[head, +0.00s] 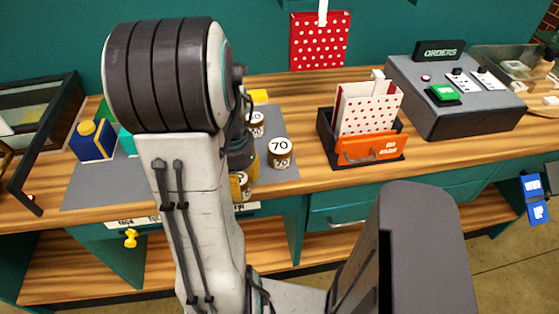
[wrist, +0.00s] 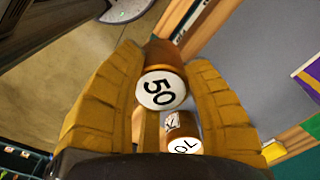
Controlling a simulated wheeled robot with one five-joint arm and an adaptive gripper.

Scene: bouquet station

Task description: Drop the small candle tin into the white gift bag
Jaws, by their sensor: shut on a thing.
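A small brown candle tin with a white lid marked 50 (wrist: 160,88) is between the yellow fingers of my gripper (wrist: 165,95) in the wrist view. My gripper is shut on it. In the head view my gripper (head: 250,162) is partly hidden behind my arm, over the left part of the counter; a brown tin (head: 243,184) shows partly at its fingers. The white gift bag with red dots (head: 368,110) stands upright to the right, in a dark holder with an orange front (head: 372,149). My gripper is well to the left of the bag.
A brown tin marked 70 (head: 280,152) stands on the grey mat (head: 92,188), with another tin (head: 257,124) behind it. A blue and yellow block (head: 92,141) is at left. A red dotted bag (head: 320,42) hangs behind. A grey orders console (head: 455,100) stands right of the holder.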

